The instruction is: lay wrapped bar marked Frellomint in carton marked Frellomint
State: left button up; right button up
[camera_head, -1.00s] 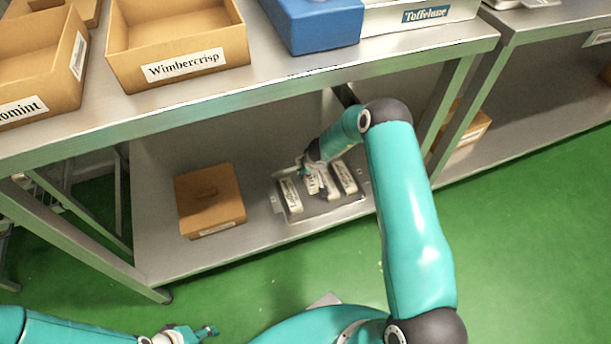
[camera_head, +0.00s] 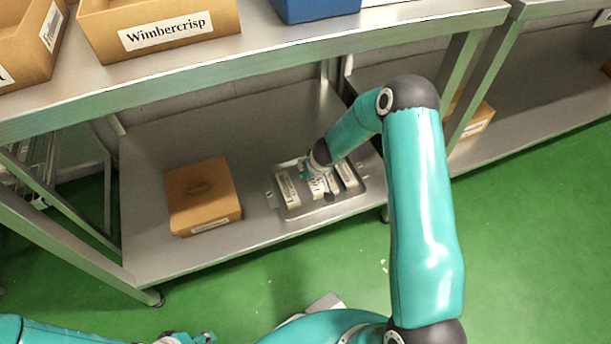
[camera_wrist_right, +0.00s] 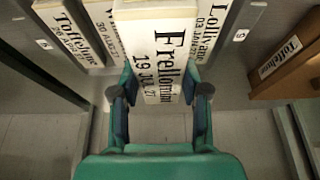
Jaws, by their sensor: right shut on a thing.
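My right gripper (camera_wrist_right: 158,88) is shut on the wrapped bar marked Frellomint (camera_wrist_right: 160,45), a white bar with black lettering that lies between its fingers. In the head view this gripper (camera_head: 314,175) is low over the metal tray (camera_head: 295,213) on the lower shelf. How far the bar is off the tray is hard to tell. The open tan carton (camera_head: 30,62) at the upper left, on the upper table, has a label cut by the picture edge; only its last letter shows in front. My left gripper (camera_head: 198,338) is at the bottom edge, mostly cut off.
Neighbouring bars, Toffelune (camera_wrist_right: 68,35) and Lollivane (camera_wrist_right: 208,25), lie close on either side. The upper table's front edge (camera_head: 260,62) overhangs the shelf. The Wimbercrisp carton (camera_head: 165,32) and a blue container (camera_head: 315,8) stand above.

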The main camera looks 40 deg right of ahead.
aim_at(322, 196)
jog(key=s+b, duration=0.2)
jog(key=s+a+b, duration=0.1)
jog(key=s+b, duration=0.1)
jog(key=s, duration=0.1)
jog(key=s+a+b, duration=0.1)
jog(key=s+b, duration=0.1)
jog(key=shift+s+f, duration=0.15)
jog(key=shift+s, duration=0.2)
pick_arm(q)
notch_tip(322, 196, down, 8)
jog(key=shift+r+b, duration=0.2)
jog(key=shift+b, duration=0.1)
pick_arm(e)
jog(key=shift+s+r, duration=0.2)
jog(key=shift+s, duration=0.25)
pick_arm(q)
jog(key=shift+r, duration=0.1)
notch_tip(322, 196, up, 15)
jog(key=p, duration=1.5)
jog(key=shift+s, duration=0.15)
pick_arm(e)
jog(key=m+g+h, duration=0.1)
jog(key=m, duration=0.5)
jog(key=m+g+h, duration=0.1)
jog(key=m+g, duration=0.1)
jog(key=m, duration=0.4)
jog(key=m+g+h, duration=0.1)
jog(key=m+g, duration=0.1)
jog(key=m, duration=0.4)
jog(key=shift+s, duration=0.15)
